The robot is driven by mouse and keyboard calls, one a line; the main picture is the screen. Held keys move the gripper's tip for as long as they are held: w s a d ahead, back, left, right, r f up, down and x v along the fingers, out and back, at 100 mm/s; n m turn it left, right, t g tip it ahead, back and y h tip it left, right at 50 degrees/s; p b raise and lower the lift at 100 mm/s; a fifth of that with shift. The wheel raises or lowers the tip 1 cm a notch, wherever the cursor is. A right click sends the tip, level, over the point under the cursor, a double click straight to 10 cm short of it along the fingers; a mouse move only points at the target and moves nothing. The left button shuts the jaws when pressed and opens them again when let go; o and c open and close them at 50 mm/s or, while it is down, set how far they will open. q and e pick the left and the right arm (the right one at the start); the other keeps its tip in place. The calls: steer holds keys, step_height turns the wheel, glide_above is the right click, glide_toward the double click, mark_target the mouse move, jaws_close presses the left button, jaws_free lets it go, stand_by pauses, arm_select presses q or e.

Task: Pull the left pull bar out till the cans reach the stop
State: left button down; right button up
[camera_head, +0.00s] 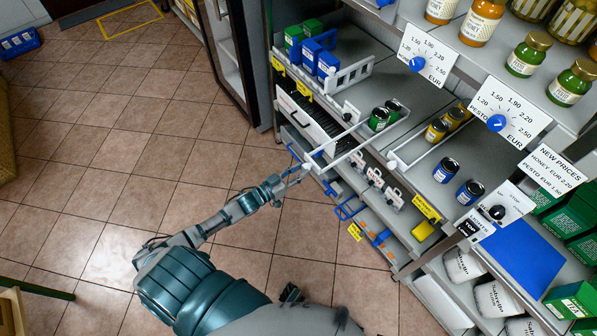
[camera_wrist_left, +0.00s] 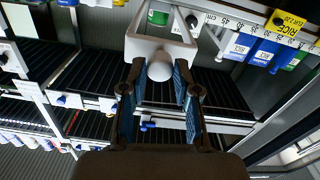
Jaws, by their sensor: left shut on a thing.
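The left pull bar (camera_head: 320,153) is a white frame that sticks out past the shelf front over the aisle. My left gripper (camera_head: 303,170) is at its outer end. In the left wrist view the pull bar's round white knob (camera_wrist_left: 160,68) sits between the two fingers of my left gripper (camera_wrist_left: 158,85), which is shut on it. Two dark green cans (camera_head: 379,119) stand upright on the shelf behind the bar, near the front edge. Whether they touch a stop cannot be told. My right gripper is not seen.
A second white pull bar's knob (camera_head: 392,164) is to the right, with yellow cans (camera_head: 437,130) behind it. Dark blue cans (camera_head: 446,170) stand farther right. Blue boxes (camera_head: 328,64) are on the left shelf.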

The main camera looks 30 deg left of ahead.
arm_select(q)
steer(key=shift+w+a+r, duration=0.1)
steer(key=shift+r, duration=0.05)
stand_by(0.4)
steer(key=c, duration=0.8)
jaws_free()
steer(key=shift+c, duration=0.2)
steer(key=shift+s+a+f, duration=0.15)
steer(key=shift+s+f, duration=0.05)
steer(key=shift+s, duration=0.25)
steer(key=v, duration=1.1)
steer(key=shift+s, duration=0.1)
